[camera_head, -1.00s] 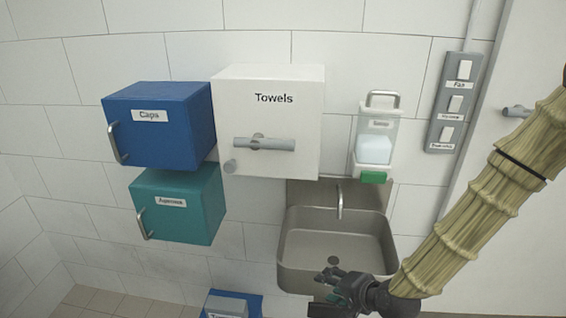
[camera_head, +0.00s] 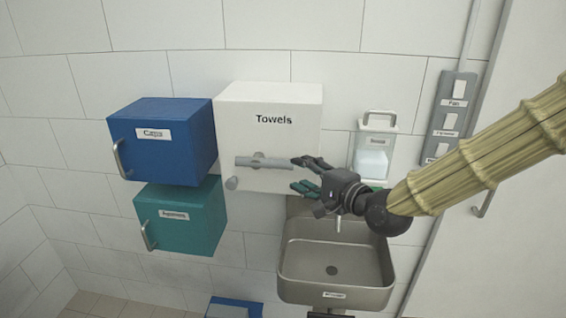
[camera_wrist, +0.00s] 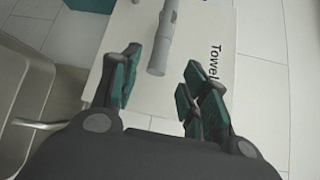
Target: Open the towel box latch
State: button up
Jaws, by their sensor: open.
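The white towel box (camera_head: 268,105), labelled "Towels", hangs on the tiled wall. My gripper (camera_head: 303,174) is open and empty, just right of the latch bar's right end. In the wrist view, the latch bar (camera_wrist: 163,42) points down between the fingers of my gripper (camera_wrist: 160,88), its near end close to the fingertip gap. The towel box (camera_wrist: 205,100) fills the area behind them. Whether any finger touches the bar cannot be told.
A blue caps box (camera_head: 165,155) and a teal box (camera_head: 185,225) hang at left. A steel sink (camera_head: 335,290) is below the gripper. A soap dispenser (camera_head: 374,145) and a switch panel (camera_head: 450,118) are at right.

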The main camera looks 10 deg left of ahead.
aim_at(287, 167)
jog(key=shift+p+x, duration=1.45)
jog(key=shift+x, duration=2.8)
grip_shut()
